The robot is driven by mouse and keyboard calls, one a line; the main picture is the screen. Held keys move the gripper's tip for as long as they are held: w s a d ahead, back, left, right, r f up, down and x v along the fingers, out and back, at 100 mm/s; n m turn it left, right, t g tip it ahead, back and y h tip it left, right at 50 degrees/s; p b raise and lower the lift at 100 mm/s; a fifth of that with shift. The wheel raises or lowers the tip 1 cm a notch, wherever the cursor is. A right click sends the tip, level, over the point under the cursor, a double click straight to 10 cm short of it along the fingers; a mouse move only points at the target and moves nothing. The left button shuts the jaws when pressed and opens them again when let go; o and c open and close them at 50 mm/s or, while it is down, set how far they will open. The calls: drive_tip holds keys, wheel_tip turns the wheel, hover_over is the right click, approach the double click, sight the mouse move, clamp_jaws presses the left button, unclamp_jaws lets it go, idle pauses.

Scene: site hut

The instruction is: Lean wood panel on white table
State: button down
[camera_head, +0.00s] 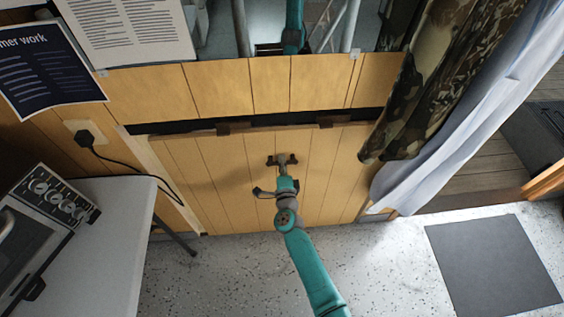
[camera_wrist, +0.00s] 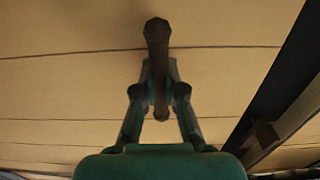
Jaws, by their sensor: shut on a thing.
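The wood panel (camera_head: 225,175) is a wide sheet of light vertical planks, upright in the lower wall below the mirror. A dark handle (camera_head: 291,160) sits near its upper middle. My gripper (camera_head: 283,166) is shut on this handle. In the wrist view my gripper (camera_wrist: 160,88) has its two fingers on either side of the dark handle bar (camera_wrist: 157,38), with the panel (camera_wrist: 60,75) behind it. The white table (camera_head: 112,235) stands at the left, apart from the panel. Its far legs are partly hidden.
A toaster oven (camera_head: 42,230) stands on the table, its black cord (camera_head: 135,174) running to a wall socket (camera_head: 85,135). Camouflage (camera_head: 425,85) and white curtains (camera_head: 455,110) hang right of the panel. A dark mat (camera_head: 493,265) lies on the speckled floor.

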drive_tip(key=shift+s+r, duration=0.3)
drive_tip(key=shift+s, duration=0.4)
drive_tip(key=shift+s+r, duration=0.15)
drive_tip(key=shift+s, duration=0.35)
drive_tip(key=shift+s+r, duration=0.1)
drive_tip(key=shift+s, duration=0.25)
drive_tip(key=shift+t, duration=0.3)
drive_tip(key=shift+s, duration=0.2)
drive_tip(key=shift+s+d+r, duration=0.2)
drive_tip(key=shift+s+d, duration=0.05)
drive_tip(key=shift+s, duration=0.55)
drive_tip(key=shift+s+d+r, duration=0.15)
drive_tip(key=shift+s+d, duration=0.1)
drive_tip(key=shift+s, duration=0.65)
